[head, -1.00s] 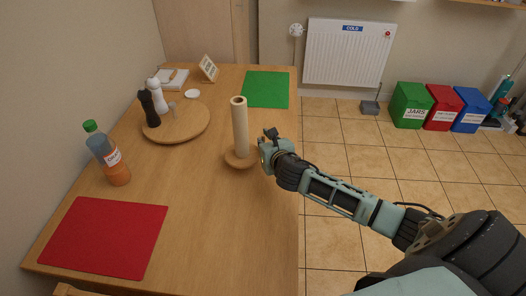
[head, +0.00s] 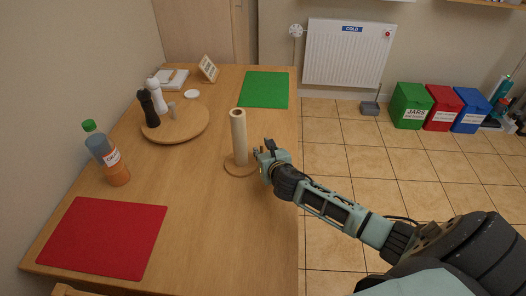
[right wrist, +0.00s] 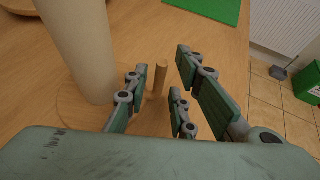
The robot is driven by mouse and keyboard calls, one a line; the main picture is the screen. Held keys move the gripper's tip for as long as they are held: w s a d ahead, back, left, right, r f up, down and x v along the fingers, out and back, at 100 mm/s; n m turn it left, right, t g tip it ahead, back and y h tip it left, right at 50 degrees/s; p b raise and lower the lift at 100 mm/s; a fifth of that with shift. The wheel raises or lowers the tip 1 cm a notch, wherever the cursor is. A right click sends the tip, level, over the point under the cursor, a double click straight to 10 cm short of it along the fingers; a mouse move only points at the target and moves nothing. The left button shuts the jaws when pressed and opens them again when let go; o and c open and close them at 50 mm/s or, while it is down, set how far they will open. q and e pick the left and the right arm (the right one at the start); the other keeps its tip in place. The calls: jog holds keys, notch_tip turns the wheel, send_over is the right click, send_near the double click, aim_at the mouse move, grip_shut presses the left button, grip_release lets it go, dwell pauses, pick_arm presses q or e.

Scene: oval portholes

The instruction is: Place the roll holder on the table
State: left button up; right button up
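The roll holder (head: 240,168) stands upright on the wooden table, with a round wooden base, a tall pale roll (head: 238,135) and a thin side rod. In the right wrist view the pale roll (right wrist: 82,45) is at the left, and the rod (right wrist: 161,78) stands between my fingers. My right gripper (head: 264,153) is just right of the holder. Its fingers (right wrist: 160,100) are spread, with gaps visible around the rod. The table (head: 205,225) spreads around the base. My left gripper is out of view.
A round wooden board (head: 190,128) carries a dark mill (head: 147,108) and a white mill (head: 157,96). A bottle (head: 108,155) stands at the left. A red mat (head: 105,238) and a green mat (head: 264,89) lie flat. The table's right edge is close to my gripper.

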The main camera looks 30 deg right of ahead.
jog(key=shift+r, duration=0.15)
jog(key=v, duration=1.2)
jog(key=shift+p, duration=0.35)
jog(key=shift+s, duration=0.1)
